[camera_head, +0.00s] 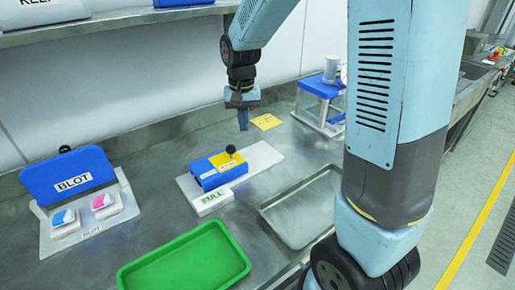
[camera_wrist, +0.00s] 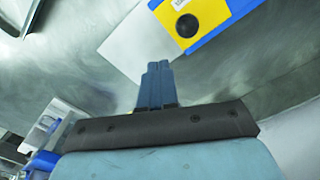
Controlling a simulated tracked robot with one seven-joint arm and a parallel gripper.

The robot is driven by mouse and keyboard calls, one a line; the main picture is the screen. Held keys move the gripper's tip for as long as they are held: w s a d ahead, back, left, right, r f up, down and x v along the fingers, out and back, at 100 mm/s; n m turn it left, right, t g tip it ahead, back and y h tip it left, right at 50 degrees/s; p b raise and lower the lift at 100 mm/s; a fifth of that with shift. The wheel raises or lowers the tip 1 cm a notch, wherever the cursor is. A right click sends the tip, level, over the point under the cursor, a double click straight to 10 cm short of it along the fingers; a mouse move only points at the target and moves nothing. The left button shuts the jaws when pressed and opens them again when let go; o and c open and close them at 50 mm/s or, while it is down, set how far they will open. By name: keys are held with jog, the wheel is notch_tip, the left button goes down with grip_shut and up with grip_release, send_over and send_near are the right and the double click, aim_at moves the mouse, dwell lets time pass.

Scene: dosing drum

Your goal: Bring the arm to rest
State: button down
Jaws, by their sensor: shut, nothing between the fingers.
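My gripper (camera_head: 243,120) hangs pointing down above the metal bench, just behind the blue and yellow device in the head view. In the wrist view my gripper (camera_wrist: 158,66) has its fingers together with nothing between them. The blue and yellow device (camera_head: 208,175) has a black knob and sits on a pale base plate (camera_head: 264,157) with a "FULL" label block (camera_head: 212,201) at its front. In the wrist view the device (camera_wrist: 217,16) is at the top, beyond the fingertips. The gripper appears apart from it.
A green tray (camera_head: 187,264) and a grey metal tray (camera_head: 305,208) lie at the front. A blue "BLOT" lidded case (camera_head: 72,176) stands open at left. A blue and white stand (camera_head: 322,92) is behind right. A yellow note (camera_head: 266,121) lies near the gripper. A shelf (camera_head: 120,18) runs above.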

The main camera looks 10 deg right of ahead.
jog(key=s+d+r+t, duration=0.2)
jog(key=s+d+r, duration=0.2)
jog(key=s, duration=0.3)
jog(key=s+d+r+n+t, duration=0.1)
jog(key=s+d+r, duration=0.2)
jog(key=s+r, duration=0.3)
jog(key=s+d+r+t, duration=0.2)
jog(key=s+d+r, duration=0.2)
jog(key=s, duration=0.5)
jog(key=shift+d+r+t, duration=0.3)
jog(key=shift+d+r, duration=0.05)
jog(key=shift+r, duration=0.15)
